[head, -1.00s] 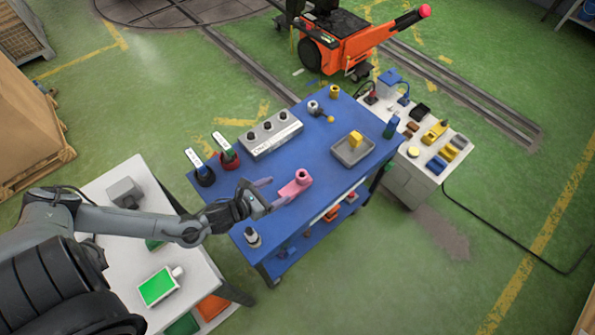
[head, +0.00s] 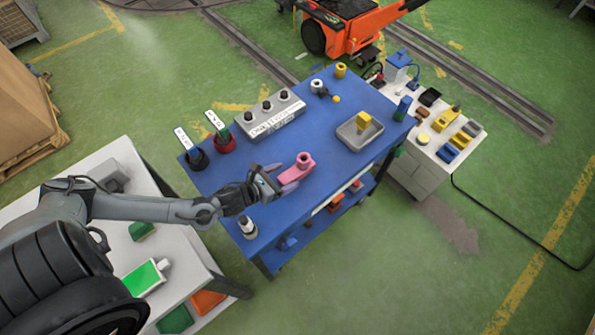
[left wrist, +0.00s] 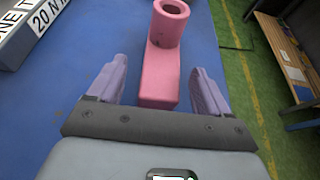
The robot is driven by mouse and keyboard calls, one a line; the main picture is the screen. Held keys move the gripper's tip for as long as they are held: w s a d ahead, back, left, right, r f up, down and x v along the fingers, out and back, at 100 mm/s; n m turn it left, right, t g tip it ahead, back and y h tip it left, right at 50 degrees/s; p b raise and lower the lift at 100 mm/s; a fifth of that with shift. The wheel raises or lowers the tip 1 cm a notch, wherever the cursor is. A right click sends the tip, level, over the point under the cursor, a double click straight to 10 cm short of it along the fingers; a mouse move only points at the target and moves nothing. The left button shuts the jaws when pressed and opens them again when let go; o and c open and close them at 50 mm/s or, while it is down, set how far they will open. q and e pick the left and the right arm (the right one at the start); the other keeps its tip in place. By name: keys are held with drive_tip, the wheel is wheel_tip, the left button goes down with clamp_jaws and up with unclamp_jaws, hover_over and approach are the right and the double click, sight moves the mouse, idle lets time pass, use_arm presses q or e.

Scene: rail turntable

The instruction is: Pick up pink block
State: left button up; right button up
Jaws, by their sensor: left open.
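The pink block (head: 297,168) lies on the blue tabletop (head: 310,120), with a flat bar and an upright hollow cylinder at its far end. It also shows in the left wrist view (left wrist: 160,72). My left gripper (head: 282,180) is at the near end of the block. In the left wrist view its two purple fingers (left wrist: 158,85) are apart, one on each side of the bar's near end, with a visible gap on both sides. The cylinder is beyond the fingertips. My right gripper is not in view.
A grey box with black knobs (head: 270,115) stands behind the block. Black and red round holders (head: 224,142) with tags are to the left. A grey tray (head: 345,137) with a yellow piece is to the right. A white-topped bottle (head: 247,227) stands at the near left edge.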

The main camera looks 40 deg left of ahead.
sight(296, 171)
use_arm(q)
drive_tip(key=shift+r+x, duration=0.15)
drive_tip(key=shift+x, duration=1)
drive_tip(key=shift+r+x, duration=0.15)
drive_tip(key=shift+x, duration=1)
drive_tip(key=shift+w+d, duration=0.1)
drive_tip(key=shift+d, duration=0.05)
drive_tip(key=c, duration=1.2)
drive_tip(key=shift+c, duration=0.4)
drive_tip(key=shift+r, duration=0.15)
